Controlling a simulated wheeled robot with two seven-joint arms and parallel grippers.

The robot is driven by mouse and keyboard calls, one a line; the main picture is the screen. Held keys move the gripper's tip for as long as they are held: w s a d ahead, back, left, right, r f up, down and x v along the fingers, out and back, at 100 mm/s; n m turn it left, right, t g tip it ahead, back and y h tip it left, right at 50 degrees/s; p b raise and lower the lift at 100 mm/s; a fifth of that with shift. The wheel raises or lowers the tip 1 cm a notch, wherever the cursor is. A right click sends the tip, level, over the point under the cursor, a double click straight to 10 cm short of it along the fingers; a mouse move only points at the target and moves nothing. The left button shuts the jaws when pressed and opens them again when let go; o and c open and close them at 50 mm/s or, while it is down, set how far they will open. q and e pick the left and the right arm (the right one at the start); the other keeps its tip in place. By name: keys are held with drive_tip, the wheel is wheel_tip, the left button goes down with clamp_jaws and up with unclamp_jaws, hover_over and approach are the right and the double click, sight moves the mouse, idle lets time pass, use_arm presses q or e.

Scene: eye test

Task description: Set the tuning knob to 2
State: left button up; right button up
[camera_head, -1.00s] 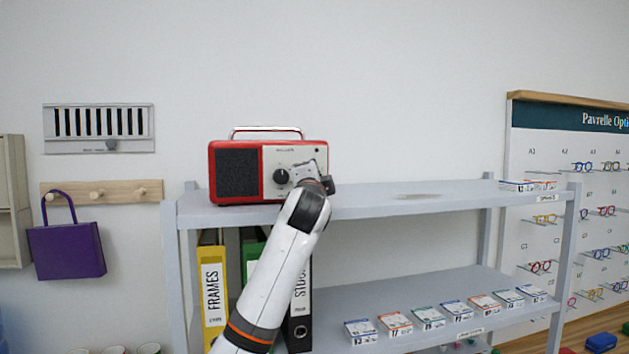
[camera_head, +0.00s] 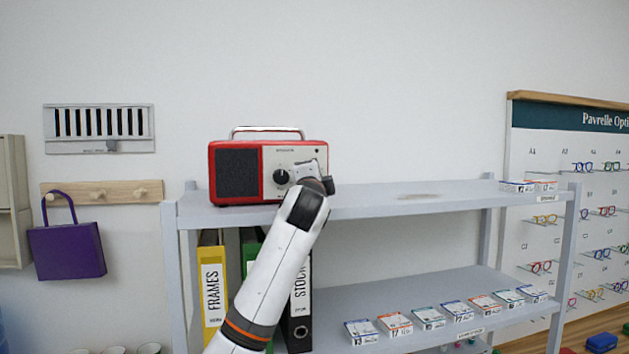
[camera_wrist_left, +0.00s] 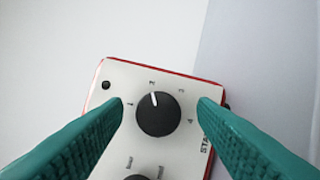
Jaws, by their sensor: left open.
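The red radio (camera_head: 235,147) stands on the top shelf with a pale front panel. In the left wrist view, a round black knob (camera_wrist_left: 158,120) sits on that panel with marks 1 to 4 around it. Its white pointer line points at the 2. I cannot read a name for this knob; in the head view my arm hides it. A second black knob shows in the head view (camera_head: 281,177) and partly at the wrist view's bottom edge (camera_wrist_left: 147,175). My left gripper (camera_wrist_left: 160,104) is open, with the numbered knob between its green fingers and visible gaps on both sides.
The grey shelf's top (camera_head: 420,198) is mostly clear right of the radio. Binders (camera_head: 213,285) and several small boxes (camera_head: 395,322) are on the lower shelf. A purple bag (camera_head: 67,250) hangs at left. An eyewear board (camera_head: 560,150) stands at right.

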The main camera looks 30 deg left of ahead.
use_arm(q)
drive_tip(key=b+v, duration=0.6)
drive_tip(key=v, duration=0.6)
